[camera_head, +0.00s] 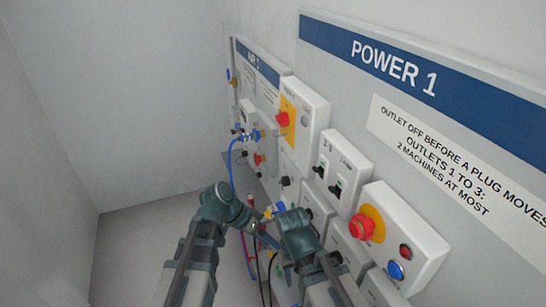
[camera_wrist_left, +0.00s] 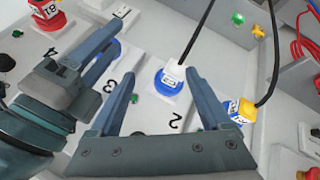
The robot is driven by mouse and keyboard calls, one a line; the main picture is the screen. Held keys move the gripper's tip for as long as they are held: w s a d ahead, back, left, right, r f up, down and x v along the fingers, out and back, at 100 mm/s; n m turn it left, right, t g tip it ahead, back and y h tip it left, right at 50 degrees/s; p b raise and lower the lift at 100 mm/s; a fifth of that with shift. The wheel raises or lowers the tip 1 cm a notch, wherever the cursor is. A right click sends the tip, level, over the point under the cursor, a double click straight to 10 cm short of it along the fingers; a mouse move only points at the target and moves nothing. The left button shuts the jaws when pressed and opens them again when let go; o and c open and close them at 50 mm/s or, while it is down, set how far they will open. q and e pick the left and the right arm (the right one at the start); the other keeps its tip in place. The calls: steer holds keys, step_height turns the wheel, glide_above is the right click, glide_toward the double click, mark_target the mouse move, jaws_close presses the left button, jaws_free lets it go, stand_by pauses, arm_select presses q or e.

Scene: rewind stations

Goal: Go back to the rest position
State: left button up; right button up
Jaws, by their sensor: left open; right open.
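My left gripper (camera_head: 254,224) is low beside the panel in the head view, its fingers partly hidden. In the left wrist view its two fingers (camera_wrist_left: 161,74) are apart, with a blue plug (camera_wrist_left: 172,80) on a black cable seen between them, at the outlet marked 2. I cannot tell whether the fingers touch the plug. My right gripper (camera_head: 279,224) is close by on the right in the head view. It also shows at the left of the left wrist view (camera_wrist_left: 95,62), near the outlet marked 3; its jaw opening is hard to see.
The POWER 1 panel (camera_head: 470,120) with a red button (camera_head: 362,227) runs along the right. A red plug (camera_wrist_left: 45,12) stands at the outlet marked 4. A yellow and blue plug (camera_wrist_left: 240,110) has a black cable. Red cables (camera_wrist_left: 303,40) lie nearby. Floor at left is clear.

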arm_select(q)
steer(key=s+a+f+n+y, duration=0.4)
steer(key=s+y, duration=0.4)
steer(key=shift+a+n+y, duration=0.2)
steer(key=shift+n+y, duration=0.1)
steer(key=shift+y, duration=0.1)
steer(key=shift+f, duration=0.1)
